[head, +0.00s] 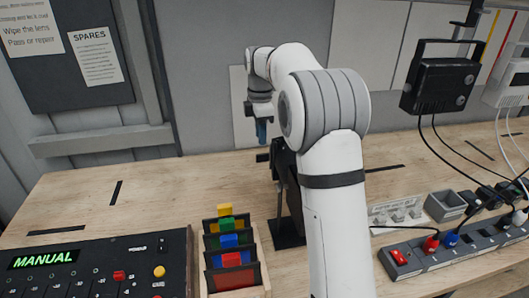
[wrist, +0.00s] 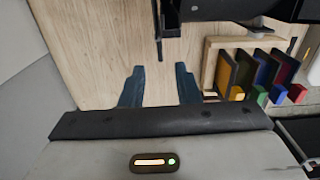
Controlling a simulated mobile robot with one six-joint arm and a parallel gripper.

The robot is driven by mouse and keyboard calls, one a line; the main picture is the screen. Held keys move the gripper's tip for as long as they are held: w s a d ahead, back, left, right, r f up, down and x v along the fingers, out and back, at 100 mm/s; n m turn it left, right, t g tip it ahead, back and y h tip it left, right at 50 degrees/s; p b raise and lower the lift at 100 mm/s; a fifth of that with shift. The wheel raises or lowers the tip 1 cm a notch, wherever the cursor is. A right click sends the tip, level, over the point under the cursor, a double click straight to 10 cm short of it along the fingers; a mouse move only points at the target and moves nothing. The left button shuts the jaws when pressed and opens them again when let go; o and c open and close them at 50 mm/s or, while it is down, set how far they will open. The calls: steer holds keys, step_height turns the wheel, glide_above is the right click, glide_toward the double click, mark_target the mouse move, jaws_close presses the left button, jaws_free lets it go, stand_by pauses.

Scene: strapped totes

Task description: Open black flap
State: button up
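My gripper (wrist: 159,84) is open and empty, its two dark blue fingers apart above bare wood in the wrist view. In the head view my gripper (head: 262,131) points down at the back of the bench, near the grey wall. A black fixture (head: 286,185) stands on a flat base just below and right of it, partly hidden behind my arm. The black fixture (wrist: 235,10) also crosses the top of the wrist view, apart from the fingers. I cannot tell which part of it is the black flap, or whether it is open.
A wooden rack (head: 263,255) of dark panels with coloured cards stands at the front. A black control box (head: 100,265) reading MANUAL is at left. A power strip (head: 455,247) with cables and a black radio (head: 440,85) are at right. The bench's back left is mostly clear.

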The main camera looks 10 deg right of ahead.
mark_target(261, 154)
step_height(261, 154, down, 8)
steer(key=shift+r+p, duration=0.2)
steer(key=shift+p, duration=0.35)
steer(key=shift+c, duration=0.3)
jaws_close()
